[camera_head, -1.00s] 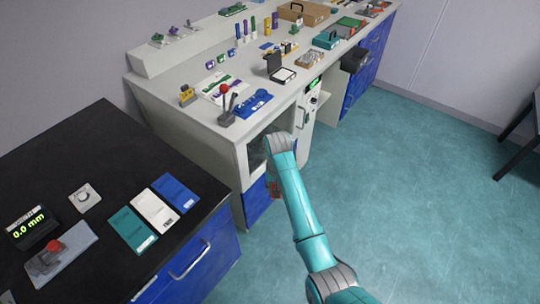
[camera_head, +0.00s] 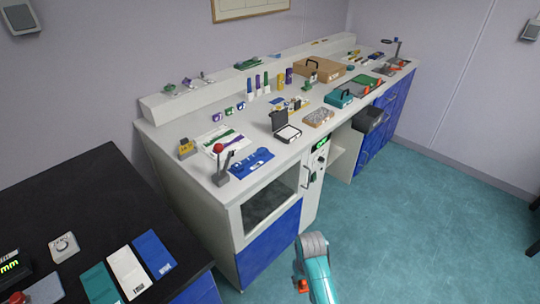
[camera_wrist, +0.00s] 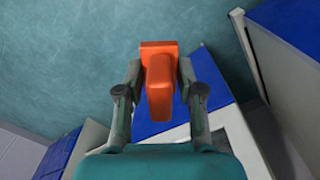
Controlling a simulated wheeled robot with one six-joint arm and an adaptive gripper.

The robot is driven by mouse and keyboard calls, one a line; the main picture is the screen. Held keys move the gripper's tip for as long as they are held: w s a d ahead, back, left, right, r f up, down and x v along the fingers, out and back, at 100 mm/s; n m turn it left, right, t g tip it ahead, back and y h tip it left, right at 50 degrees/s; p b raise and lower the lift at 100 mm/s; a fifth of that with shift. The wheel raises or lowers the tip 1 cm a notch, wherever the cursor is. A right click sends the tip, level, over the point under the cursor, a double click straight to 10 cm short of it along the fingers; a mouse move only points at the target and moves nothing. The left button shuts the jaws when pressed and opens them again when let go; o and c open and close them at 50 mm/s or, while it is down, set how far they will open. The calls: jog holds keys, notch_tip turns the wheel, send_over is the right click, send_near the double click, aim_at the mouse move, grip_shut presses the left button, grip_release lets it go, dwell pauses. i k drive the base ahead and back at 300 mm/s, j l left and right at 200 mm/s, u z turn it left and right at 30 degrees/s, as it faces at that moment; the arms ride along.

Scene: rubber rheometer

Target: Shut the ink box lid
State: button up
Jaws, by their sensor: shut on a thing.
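The ink box, as I take it, is a small black case (camera_head: 286,126) on the light bench in the head view. Its lid (camera_head: 285,118) stands up open, and a white pad (camera_head: 289,133) shows in its base. My gripper (camera_wrist: 159,68) is shut on an orange block (camera_wrist: 160,95) with a flat plate at its far end. In the head view the orange block (camera_head: 301,286) is low in front of the bench, beside my teal arm, well apart from the ink box. The wrist view does not show the ink box.
A tray of small pieces (camera_head: 318,117) sits right of the ink box, and a blue mat (camera_head: 251,163) lies left. A red-knobbed lever stand (camera_head: 220,170) rises near the front edge. A black table (camera_head: 70,200) stands at left. Teal floor (camera_head: 410,220) at right is clear.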

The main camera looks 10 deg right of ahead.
aim_at(279, 119)
jog(key=i+l, duration=0.15)
jog(key=l, duration=0.35)
jog(key=i+l, duration=0.2)
jog(key=l, duration=0.3)
jog(key=i+l, duration=0.15)
jog(key=l, duration=0.35)
jog(key=i+l, duration=0.15)
jog(key=l, duration=0.35)
jog(key=i+l+u, duration=0.1)
jog(key=l, duration=0.4)
jog(key=i+l, duration=0.2)
jog(key=l, duration=0.3)
jog(key=i+l, duration=0.15)
jog(key=l, duration=0.35)
jog(key=i+l, duration=0.15)
jog(key=l, duration=0.35)
